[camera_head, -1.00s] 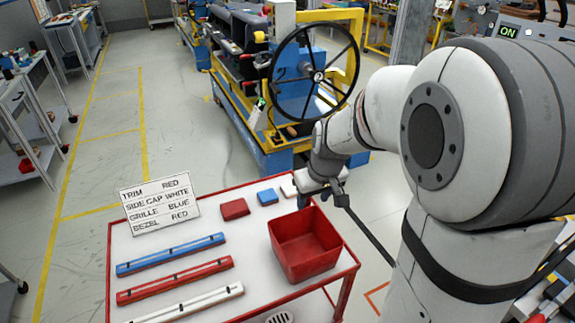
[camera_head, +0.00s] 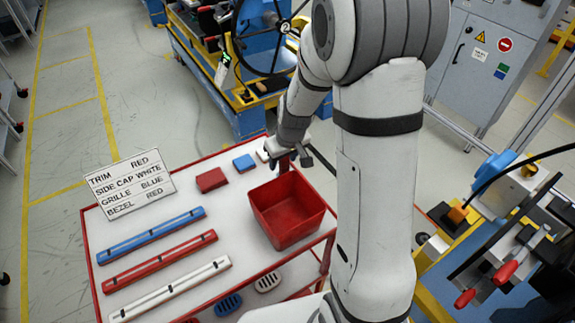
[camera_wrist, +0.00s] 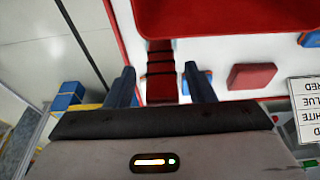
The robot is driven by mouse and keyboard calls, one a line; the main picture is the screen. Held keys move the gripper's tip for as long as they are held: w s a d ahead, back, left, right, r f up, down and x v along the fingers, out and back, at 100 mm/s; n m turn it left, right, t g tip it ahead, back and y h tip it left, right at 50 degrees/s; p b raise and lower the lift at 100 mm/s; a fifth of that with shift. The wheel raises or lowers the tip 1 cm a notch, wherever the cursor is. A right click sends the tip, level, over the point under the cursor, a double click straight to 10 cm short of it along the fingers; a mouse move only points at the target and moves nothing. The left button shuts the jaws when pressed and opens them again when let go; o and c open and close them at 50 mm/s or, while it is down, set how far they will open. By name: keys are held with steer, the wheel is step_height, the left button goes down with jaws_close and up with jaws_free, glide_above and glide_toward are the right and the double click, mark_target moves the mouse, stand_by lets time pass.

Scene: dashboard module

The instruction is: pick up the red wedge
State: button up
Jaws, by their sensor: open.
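The red wedge (camera_head: 211,180) lies on the white tabletop, left of a blue block (camera_head: 244,163). In the wrist view the red wedge (camera_wrist: 250,76) is right of my gripper (camera_wrist: 161,72), clear of both fingers. My gripper's two dark-blue fingers are apart. A red piece with dark bands (camera_wrist: 161,62) shows between them; I cannot tell what it is or how far below it lies. In the head view my gripper (camera_head: 288,160) is over the table's back right corner, behind the bin, partly hidden by my arm. A small white block (camera_head: 263,156) is beside it.
A red bin (camera_head: 287,208) stands right of the wedge. Blue (camera_head: 150,236), red (camera_head: 160,262) and white (camera_head: 170,289) strips lie in front. A sign (camera_head: 130,184) stands at left. Oval grilles (camera_head: 228,305) are at the lower front. The table has a raised red rim (camera_head: 90,270).

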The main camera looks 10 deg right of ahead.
steer(key=shift+f, duration=0.2)
steer(key=shift+c, duration=0.3)
steer(key=c, duration=1)
